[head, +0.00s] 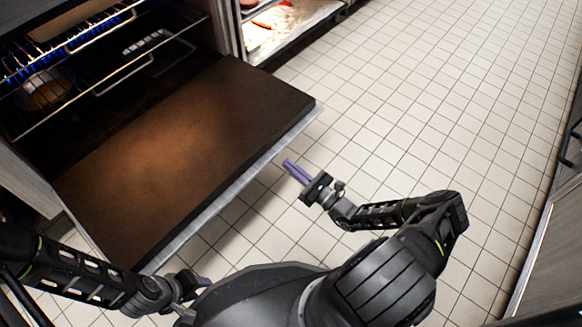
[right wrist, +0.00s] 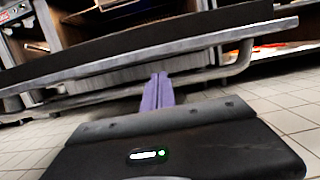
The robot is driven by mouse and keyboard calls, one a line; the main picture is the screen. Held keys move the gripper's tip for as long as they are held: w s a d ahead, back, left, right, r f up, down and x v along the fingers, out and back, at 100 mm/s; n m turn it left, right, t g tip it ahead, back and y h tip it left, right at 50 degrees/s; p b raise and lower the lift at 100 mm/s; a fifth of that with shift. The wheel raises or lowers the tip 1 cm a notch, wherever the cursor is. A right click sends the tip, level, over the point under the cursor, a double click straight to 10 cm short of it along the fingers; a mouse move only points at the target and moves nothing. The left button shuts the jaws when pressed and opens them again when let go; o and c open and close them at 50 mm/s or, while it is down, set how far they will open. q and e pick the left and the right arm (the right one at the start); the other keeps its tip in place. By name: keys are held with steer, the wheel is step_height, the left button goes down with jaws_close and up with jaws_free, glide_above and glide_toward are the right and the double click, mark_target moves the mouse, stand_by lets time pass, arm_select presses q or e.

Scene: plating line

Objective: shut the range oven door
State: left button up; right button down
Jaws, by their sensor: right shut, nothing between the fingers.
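The range oven door (head: 190,140) is swung down and open, lying about flat with its dark inner face up and a pale metal edge toward me. My right gripper (head: 288,166) is shut and empty, just beyond the door's outer edge near its right corner. In the right wrist view its purple fingers (right wrist: 158,92) point at the underside of the door (right wrist: 150,62), near the bar handle (right wrist: 240,62). Whether they touch it I cannot tell. My left gripper (head: 199,283) is low at the bottom, near the door's near corner; its fingers are mostly hidden.
The oven cavity holds wire racks (head: 95,92) and a round item (head: 45,92), with blue flames at upper left. A lit compartment with food (head: 285,25) stands beyond the oven. Tiled floor (head: 420,110) is clear to the right. A counter (head: 555,260) stands at far right.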

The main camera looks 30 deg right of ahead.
steer(key=b+x, duration=0.2)
steer(key=x, duration=0.5)
steer(key=shift+w, duration=0.35)
steer(key=shift+a, duration=0.15)
